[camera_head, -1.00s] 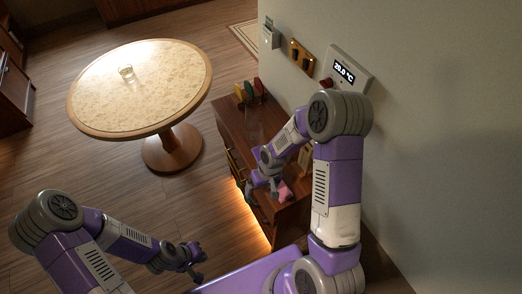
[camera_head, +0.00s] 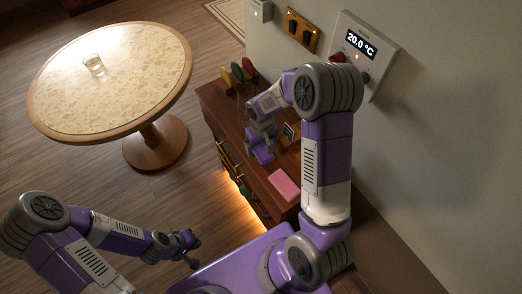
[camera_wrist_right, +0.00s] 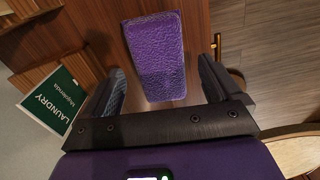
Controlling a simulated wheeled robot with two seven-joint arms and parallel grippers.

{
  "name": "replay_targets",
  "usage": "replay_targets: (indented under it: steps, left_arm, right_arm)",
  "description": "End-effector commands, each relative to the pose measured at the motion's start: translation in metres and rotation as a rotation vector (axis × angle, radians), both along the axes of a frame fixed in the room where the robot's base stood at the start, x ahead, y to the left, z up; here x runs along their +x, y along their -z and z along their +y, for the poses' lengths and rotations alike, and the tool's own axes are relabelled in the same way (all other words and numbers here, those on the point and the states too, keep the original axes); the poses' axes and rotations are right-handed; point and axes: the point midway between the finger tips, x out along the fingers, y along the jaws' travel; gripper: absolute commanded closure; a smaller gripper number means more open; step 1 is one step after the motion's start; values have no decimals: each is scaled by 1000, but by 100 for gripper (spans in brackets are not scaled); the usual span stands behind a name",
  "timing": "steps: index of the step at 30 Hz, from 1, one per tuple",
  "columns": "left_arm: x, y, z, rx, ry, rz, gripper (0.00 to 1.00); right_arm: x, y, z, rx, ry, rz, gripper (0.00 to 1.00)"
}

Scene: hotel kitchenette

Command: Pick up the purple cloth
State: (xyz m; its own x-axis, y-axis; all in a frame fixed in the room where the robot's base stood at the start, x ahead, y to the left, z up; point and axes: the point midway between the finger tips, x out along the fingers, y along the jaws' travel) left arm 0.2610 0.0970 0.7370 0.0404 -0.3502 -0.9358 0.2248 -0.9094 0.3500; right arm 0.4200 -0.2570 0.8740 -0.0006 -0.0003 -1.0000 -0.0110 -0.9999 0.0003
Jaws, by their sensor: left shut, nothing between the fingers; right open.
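The purple cloth (camera_head: 263,156) is a folded block on the wooden cabinet top, partly hidden by my right gripper in the head view. In the right wrist view the purple cloth (camera_wrist_right: 154,60) lies beyond and between the two spread fingers, with clear gaps at both sides. My right gripper (camera_wrist_right: 161,70) is open and empty; in the head view the right gripper (camera_head: 260,138) is over the cloth. Whether it touches the cloth cannot be told. My left gripper (camera_head: 193,245) is shut and empty, low at the left of the cabinet.
A pink folded cloth (camera_head: 284,185) lies on the cabinet (camera_head: 218,108) nearer me. A green laundry sign (camera_wrist_right: 52,103) stands close beside the right gripper. Coloured discs (camera_head: 238,71) stand at the cabinet's far end. A round table (camera_head: 120,120) bears a glass (camera_head: 94,66).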

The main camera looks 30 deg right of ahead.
Motion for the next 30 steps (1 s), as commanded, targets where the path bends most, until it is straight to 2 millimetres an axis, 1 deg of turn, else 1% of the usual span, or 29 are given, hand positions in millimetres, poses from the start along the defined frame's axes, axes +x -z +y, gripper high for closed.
replay_targets:
  steps: [1,4,12,14,24,30]
  left_arm:
    - [0,3,0,0,0,0,100]
    - [0,4,0,0,0,0,100]
    - [0,4,0,0,0,0,100]
    - [0,4,0,0,0,0,100]
    - [0,4,0,0,0,0,100]
    - [0,4,0,0,0,0,100]
  right_arm:
    - [-1,10,0,0,1,4,8]
    - [0,19,0,0,1,2,8]
    - [0,21,0,0,1,0,8]
    - [0,21,0,0,1,0,16]
    - [0,21,0,0,0,0,68]
    - [0,21,0,0,0,1,69]
